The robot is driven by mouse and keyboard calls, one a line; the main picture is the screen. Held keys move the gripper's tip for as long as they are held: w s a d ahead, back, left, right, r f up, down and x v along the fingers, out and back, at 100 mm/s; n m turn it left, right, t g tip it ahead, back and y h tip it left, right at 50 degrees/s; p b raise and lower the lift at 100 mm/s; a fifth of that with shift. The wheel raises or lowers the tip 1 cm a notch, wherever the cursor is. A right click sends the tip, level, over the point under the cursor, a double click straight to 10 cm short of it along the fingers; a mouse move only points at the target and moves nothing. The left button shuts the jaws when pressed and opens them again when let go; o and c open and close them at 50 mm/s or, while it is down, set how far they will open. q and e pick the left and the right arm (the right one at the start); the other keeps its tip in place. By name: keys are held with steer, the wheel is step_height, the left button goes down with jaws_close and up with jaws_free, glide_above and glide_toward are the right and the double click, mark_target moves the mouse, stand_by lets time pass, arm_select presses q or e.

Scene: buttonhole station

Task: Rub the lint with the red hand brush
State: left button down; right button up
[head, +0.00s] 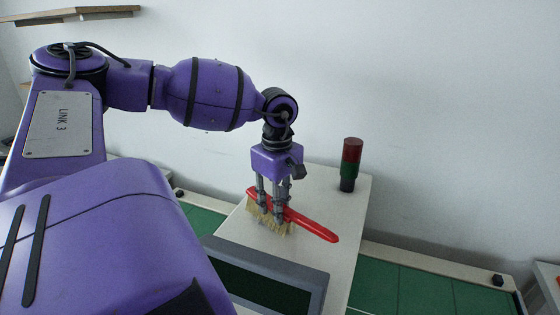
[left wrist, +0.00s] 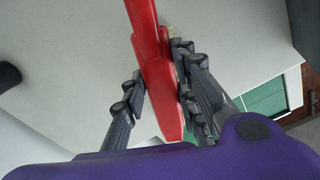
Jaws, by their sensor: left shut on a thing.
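The red hand brush (head: 314,227) has a long red handle and pale bristles (head: 257,211). It is in my left gripper (head: 272,212), whose fingers are shut on its red body from above. The bristles point down at the light table top; I cannot tell whether they touch it. In the left wrist view the red brush (left wrist: 155,75) runs between the fingers of the same gripper (left wrist: 160,98). No lint can be made out in either view; the brush and fingers hide the spot beneath them. My right gripper is not in view.
A red and green signal light (head: 350,165) stands at the table's back right. A grey framed dark panel (head: 262,280) lies in front of the brush. The light table top (head: 322,192) is bare around the brush's right side. A wall rises behind.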

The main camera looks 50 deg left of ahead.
arm_select(q)
steer(key=shift+s+a+f, duration=0.25)
steer(key=shift+s+a, duration=0.25)
steer(key=shift+a, duration=0.05)
steer(key=shift+s+a+r+p, duration=0.1)
steer(key=shift+s+a+p, duration=0.3)
steer(key=shift+a, duration=0.25)
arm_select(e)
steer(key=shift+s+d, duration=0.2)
arm_select(q)
steer(key=shift+s+a, duration=0.35)
steer(key=shift+a, duration=0.3)
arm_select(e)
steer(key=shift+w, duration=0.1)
arm_select(q)
steer(key=shift+s+a+r, duration=0.1)
steer(key=shift+s+a, duration=0.05)
steer(key=shift+a, duration=0.25)
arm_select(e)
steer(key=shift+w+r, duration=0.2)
